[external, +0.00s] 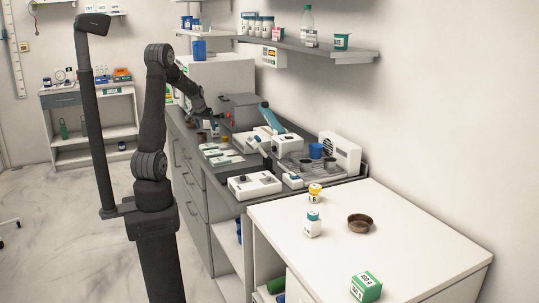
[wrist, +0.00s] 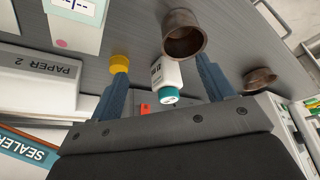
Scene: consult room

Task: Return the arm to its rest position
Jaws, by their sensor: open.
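My arm (external: 152,130) rises from its base at the left and bends over at the top. It reaches toward the far part of the grey counter. My gripper (external: 206,112) is small there, and its fingers are hard to make out. In the wrist view my gripper (wrist: 162,61) is open, with two blue fingers apart. A white bottle with a teal cap (wrist: 167,78) appears between the fingers. I cannot tell its distance from them, and neither finger visibly touches it. A yellow cap (wrist: 119,62) shows at the left fingertip, and a brown cup (wrist: 183,35) shows near the right one.
A second brown cup (wrist: 259,80), a PAPER 2 box (wrist: 45,78) and a SEALER label (wrist: 25,150) surround the gripper. A grey box (external: 238,108) stands on the counter nearby. A wall shelf (external: 310,47) hangs to the right. The floor (external: 60,230) at left is open.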

